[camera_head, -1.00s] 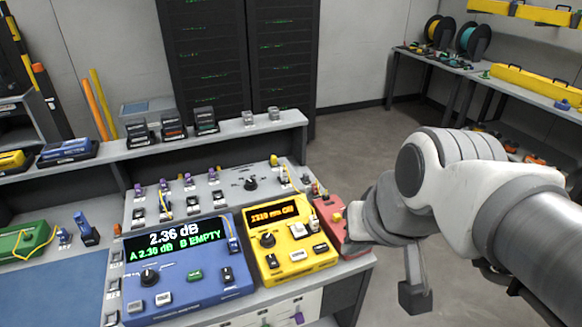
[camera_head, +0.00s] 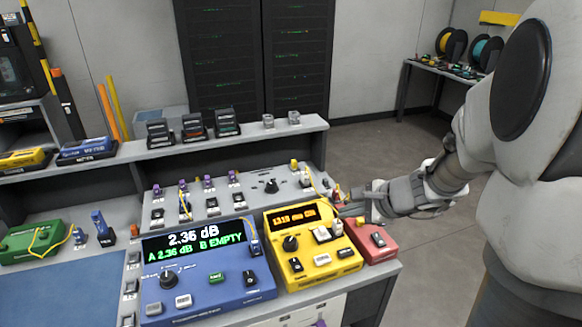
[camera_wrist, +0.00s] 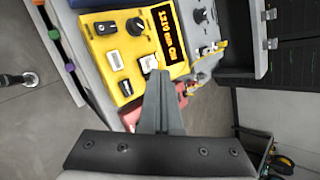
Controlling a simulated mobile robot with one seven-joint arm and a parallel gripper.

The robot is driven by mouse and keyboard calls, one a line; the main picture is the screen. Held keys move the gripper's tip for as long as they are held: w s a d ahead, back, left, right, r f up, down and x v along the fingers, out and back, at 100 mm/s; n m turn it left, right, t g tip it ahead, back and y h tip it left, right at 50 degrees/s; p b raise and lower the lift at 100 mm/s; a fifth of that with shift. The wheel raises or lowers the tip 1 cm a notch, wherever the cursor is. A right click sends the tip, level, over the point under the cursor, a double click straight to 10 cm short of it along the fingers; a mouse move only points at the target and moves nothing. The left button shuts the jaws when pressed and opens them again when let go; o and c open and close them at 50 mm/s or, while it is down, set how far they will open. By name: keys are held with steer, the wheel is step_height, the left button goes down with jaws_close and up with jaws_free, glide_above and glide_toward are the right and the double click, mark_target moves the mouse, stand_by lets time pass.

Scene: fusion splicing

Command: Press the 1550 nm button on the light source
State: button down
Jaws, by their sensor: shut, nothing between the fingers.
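The yellow light source (camera_head: 277,224) stands on the bench with its display lit, reading what looks like 1310 nm ON; it also shows in the wrist view (camera_wrist: 101,45). Its face carries a dark knob (camera_head: 290,243), white buttons and black buttons. The labels are too small to read, so I cannot tell which button is 1550 nm. My gripper (camera_wrist: 158,73) is shut and empty. Its tips are over the light source's face, beside a white button (camera_wrist: 147,63) that they partly cover. Whether they touch it I cannot tell. In the head view, my gripper (camera_head: 343,210) reaches in from the right.
A blue meter (camera_head: 215,290) reading 2.36 dB stands left of the light source. A red device (camera_head: 378,243) stands close on its right. A grey panel with connectors and a yellow fibre (camera_head: 316,182) lies behind. A shelf (camera_head: 250,133) runs further back.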

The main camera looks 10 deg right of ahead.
steer(key=d+f+m, duration=0.1)
steer(key=w+d+f+m, duration=0.2)
steer(key=shift+f+t+h, duration=0.3)
steer(key=shift+f+h, duration=0.05)
steer(key=shift+h, duration=0.05)
steer(key=b, duration=0.7)
glide_above(350, 254)
step_height(350, 254, down, 8)
steer(key=shift+r, duration=0.2)
steer(key=shift+f+b, duration=0.6)
steer(key=shift+f, duration=0.15)
stand_by(1.0)
steer(key=shift+f+b, duration=0.25)
steer(key=shift+b, duration=0.3)
